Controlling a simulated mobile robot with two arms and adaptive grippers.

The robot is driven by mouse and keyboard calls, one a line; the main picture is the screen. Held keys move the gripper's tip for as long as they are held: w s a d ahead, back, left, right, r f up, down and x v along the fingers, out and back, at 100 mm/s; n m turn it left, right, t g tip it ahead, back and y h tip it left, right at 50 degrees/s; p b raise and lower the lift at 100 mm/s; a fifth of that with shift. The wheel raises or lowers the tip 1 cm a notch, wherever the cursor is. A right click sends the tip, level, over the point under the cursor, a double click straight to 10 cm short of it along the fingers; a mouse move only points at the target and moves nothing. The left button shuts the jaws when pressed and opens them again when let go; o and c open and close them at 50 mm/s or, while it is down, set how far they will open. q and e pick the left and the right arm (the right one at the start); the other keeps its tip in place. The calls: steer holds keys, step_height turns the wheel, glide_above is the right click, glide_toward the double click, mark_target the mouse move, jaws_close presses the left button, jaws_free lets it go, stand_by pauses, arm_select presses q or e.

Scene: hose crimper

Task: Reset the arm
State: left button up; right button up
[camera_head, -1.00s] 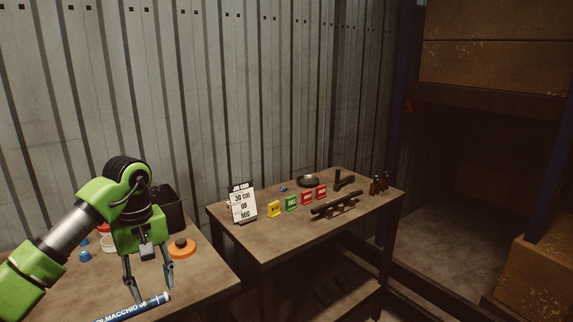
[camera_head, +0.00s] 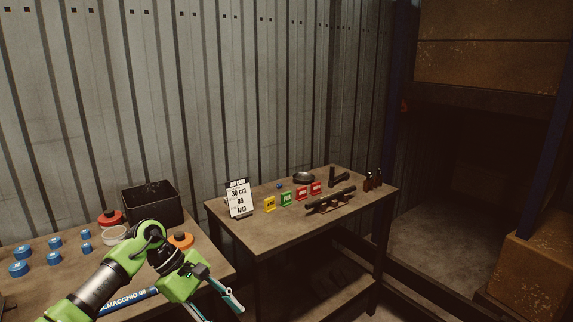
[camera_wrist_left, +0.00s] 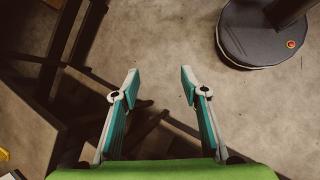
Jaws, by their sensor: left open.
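My left arm comes in from the lower left in the head view. Its left gripper (camera_head: 222,308) is beyond the front right of the left table, near the picture's bottom edge. In the left wrist view its two teal fingers (camera_wrist_left: 160,90) are spread apart with nothing between them, over bare floor. A blue marker-like tube with white lettering (camera_head: 142,295) lies on the left table, partly hidden behind my arm. My right gripper is in neither view.
The left table holds several blue caps (camera_head: 54,243), a black bin (camera_head: 152,204) and an orange disc (camera_head: 181,240). The right table (camera_head: 264,236) carries a sign (camera_head: 239,200), coloured tags and a dark rack (camera_head: 331,201). A round dark base (camera_wrist_left: 262,38) stands on the floor.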

arm_select(q)
steer(key=w+d+f+n+t+h, duration=0.2)
steer(key=d+f+n+t+h, duration=0.3)
steer(key=n, duration=0.5)
steer(key=w+d+f+n+t+h, duration=0.1)
steer(key=d+f+n+t+h, duration=0.15)
steer(key=f+n, duration=0.55)
steer(key=s+a+f+n+t+y, duration=0.3)
steer(key=a+f+n+y, duration=0.15)
steer(key=f+n, duration=0.6)
steer(key=s+a+f+n+t+y, duration=0.25)
steer(key=a+f+n+y, duration=0.2)
steer(key=f+n, duration=0.6)
steer(key=s+a+f+n+g+y, duration=0.2)
steer(key=s+a+f+n, duration=0.25)
steer(key=s+f, duration=0.4)
steer(key=s+a+f+n+g+y, duration=0.25)
steer(key=s+f+n, duration=0.4)
steer(key=s, duration=0.35)
steer(key=s+f+n+g, duration=0.3)
steer(key=s+f, duration=0.1)
steer(key=s, duration=1.1)
steer(key=s+a+f+n+g+y, duration=0.1)
steer(key=s+f+n+g, duration=0.2)
steer(key=s, duration=1.1)
step_height(320, 180, down, 3)
steer(key=shift+s+r+n+g, duration=0.2)
steer(key=shift+s+n+g, duration=0.15)
steer(key=shift+n, duration=0.25)
